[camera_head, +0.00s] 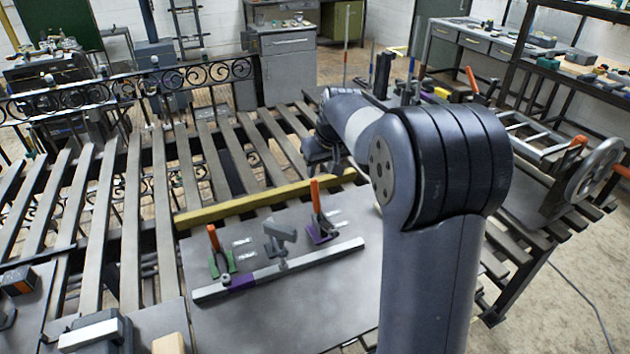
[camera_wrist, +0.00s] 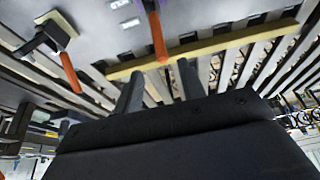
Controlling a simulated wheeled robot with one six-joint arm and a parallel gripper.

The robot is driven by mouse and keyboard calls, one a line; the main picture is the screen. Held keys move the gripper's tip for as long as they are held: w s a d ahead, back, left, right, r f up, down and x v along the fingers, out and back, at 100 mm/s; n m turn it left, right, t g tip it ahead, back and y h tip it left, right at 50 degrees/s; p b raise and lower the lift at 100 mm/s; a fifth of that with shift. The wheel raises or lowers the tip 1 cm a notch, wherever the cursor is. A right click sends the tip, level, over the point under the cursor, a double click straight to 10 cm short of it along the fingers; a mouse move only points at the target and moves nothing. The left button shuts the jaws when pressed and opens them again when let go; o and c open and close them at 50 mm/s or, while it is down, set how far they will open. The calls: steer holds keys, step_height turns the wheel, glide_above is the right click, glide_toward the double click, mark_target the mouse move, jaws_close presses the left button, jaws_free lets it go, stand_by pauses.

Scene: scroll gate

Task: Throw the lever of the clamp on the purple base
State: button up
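The clamp on the purple base (camera_head: 322,232) stands on the grey plate, its orange lever (camera_head: 315,193) pointing up. In the wrist view an orange lever (camera_wrist: 157,38), apparently this clamp's, reaches toward the gap between my fingers. My gripper (camera_wrist: 163,70) is open, one finger on each side of the lever's line; I cannot tell whether either touches it. In the head view my gripper (camera_head: 322,158) is dark and small, just beyond the lever's top. The clamp's base is mostly out of the wrist view.
A green-based clamp (camera_head: 220,260) with an orange lever stands to the left. A metal bar (camera_head: 320,262) lies in front. A yellow beam (camera_head: 250,204) runs behind. In the wrist view, another clamp (camera_wrist: 42,40) sits on a pale yellow base. My arm hides the plate's right side.

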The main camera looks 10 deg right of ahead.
mark_target(316, 186)
steer(key=p+x, duration=0.1)
steer(key=x, duration=0.9)
steer(key=shift+w+f, duration=0.1)
steer(key=shift+f, duration=0.1)
jaws_close()
